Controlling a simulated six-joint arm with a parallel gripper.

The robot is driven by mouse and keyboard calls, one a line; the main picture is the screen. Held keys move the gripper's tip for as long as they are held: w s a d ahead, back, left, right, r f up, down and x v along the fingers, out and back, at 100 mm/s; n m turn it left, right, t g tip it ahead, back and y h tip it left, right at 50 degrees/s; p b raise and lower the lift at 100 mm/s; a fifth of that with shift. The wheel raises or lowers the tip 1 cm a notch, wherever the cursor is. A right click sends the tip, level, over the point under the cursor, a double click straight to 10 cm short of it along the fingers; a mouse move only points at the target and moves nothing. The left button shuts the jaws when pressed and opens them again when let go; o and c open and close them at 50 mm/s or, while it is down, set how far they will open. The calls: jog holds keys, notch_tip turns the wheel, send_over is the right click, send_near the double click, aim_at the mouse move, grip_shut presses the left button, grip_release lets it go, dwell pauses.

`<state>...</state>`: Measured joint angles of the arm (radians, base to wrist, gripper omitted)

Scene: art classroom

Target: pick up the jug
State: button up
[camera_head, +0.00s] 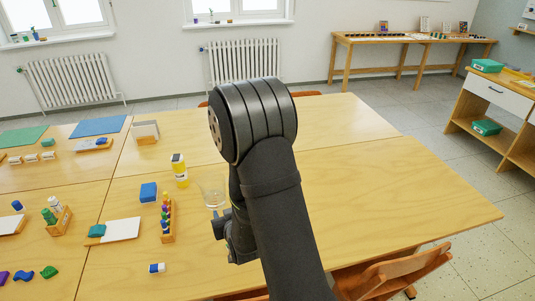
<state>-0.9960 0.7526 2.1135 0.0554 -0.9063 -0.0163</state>
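A clear, see-through vessel (211,190), which looks like the jug, stands upright on the light wooden table (370,190). Its right side is close to my dark arm and may be partly covered by it. My gripper (222,226) is low over the table, just in front of the vessel and slightly to its right. My arm hides most of the gripper, so its fingers do not show clearly. I cannot tell whether it touches the vessel.
A yellow bottle (180,172) stands behind and left of the vessel. A wooden rack of small colored bottles (168,221) is to its left, with a blue block (148,192) beyond. A small blue-and-white item (157,268) lies in front. The table's right side is clear.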

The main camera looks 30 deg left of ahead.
notch_tip(320, 180, up, 15)
jog(key=w+a+f+n+g+h, duration=0.2)
jog(key=w+a+n+g+h, duration=0.25)
jog(key=w+a+n, duration=0.4)
jog(key=w+r+n+g+h, duration=0.3)
jog(key=w+n+g+h, duration=0.1)
jog(key=w+n+h, duration=0.3)
jog(key=shift+t+y, duration=0.25)
jog(key=f, duration=1.1)
jog(key=a+f, duration=0.1)
jog(key=f, duration=0.5)
jog(key=shift+w+f, duration=0.1)
jog(key=shift+w+d+f, duration=0.1)
jog(key=shift+w+f, duration=0.05)
jog(key=shift+f, duration=2.75)
jog(key=shift+r, duration=0.1)
grip_shut()
